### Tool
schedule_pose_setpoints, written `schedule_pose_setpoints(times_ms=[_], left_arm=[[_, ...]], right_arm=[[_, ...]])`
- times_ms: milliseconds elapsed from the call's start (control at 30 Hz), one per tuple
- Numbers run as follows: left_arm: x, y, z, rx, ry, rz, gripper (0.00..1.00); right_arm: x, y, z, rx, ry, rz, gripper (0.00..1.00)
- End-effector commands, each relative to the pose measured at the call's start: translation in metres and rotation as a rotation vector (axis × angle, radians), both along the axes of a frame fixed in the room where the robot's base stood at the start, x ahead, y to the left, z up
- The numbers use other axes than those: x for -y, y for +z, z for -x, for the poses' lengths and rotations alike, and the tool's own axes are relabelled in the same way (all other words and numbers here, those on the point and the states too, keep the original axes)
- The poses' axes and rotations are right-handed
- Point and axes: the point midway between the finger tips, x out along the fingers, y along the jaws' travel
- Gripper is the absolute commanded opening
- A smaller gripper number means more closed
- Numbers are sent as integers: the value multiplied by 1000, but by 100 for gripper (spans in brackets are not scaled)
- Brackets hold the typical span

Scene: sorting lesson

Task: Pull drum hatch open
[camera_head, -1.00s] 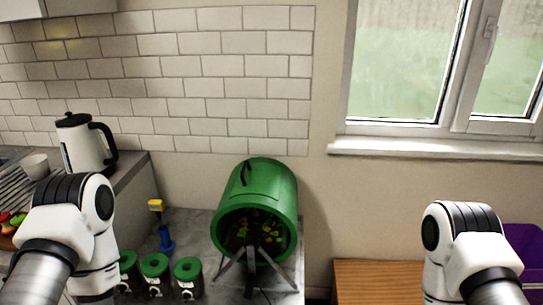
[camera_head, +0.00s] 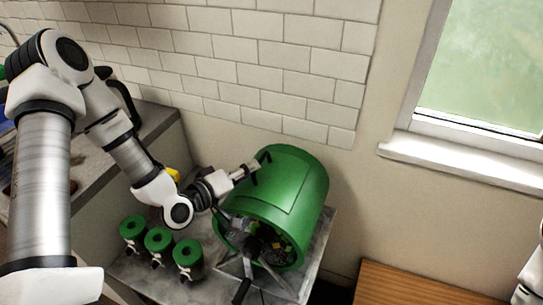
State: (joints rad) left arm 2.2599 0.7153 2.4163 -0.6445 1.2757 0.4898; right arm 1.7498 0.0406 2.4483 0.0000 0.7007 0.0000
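The green drum (camera_head: 311,211) lies on its side on a stand, its open round end facing front. Its hatch (camera_head: 284,192) shows as a rectangular panel on the curved top and looks flush with the drum, so closed. A thin black handle (camera_head: 265,160) is at the hatch's upper left edge. My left gripper (camera_head: 258,168) reaches in from the left, with its tip at the handle. It is too small to tell whether the fingers are apart, or closed around the handle. Only a bit of my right arm shows at the right edge; its gripper is out of view.
Several jars with green lids, one of them (camera_head: 188,254), stand left of the drum on the grey table (camera_head: 323,238). A yellow item (camera_head: 173,174) is partly hidden behind my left arm. A wooden surface (camera_head: 395,287) is at the lower right. A tiled wall (camera_head: 290,65) stands behind.

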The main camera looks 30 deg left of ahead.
Motion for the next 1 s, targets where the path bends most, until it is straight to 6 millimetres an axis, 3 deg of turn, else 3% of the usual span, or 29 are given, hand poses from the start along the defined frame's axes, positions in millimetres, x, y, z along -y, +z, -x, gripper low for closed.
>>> schedule_pose_setpoints(times_ms=[367,667,800,1000], left_arm=[[17,-14,-58,-2,-5,-4,37],[18,-16,-65,-1,-2,0,37],[18,-16,-65,-2,-2,0,0],[18,-16,-65,-1,-3,-1,0]], right_arm=[[0,8,1,-2,0,0,40],[0,8,1,-2,1,0,40],[0,8,1,-2,1,0,40],[0,8,1,-2,1,0,40]])
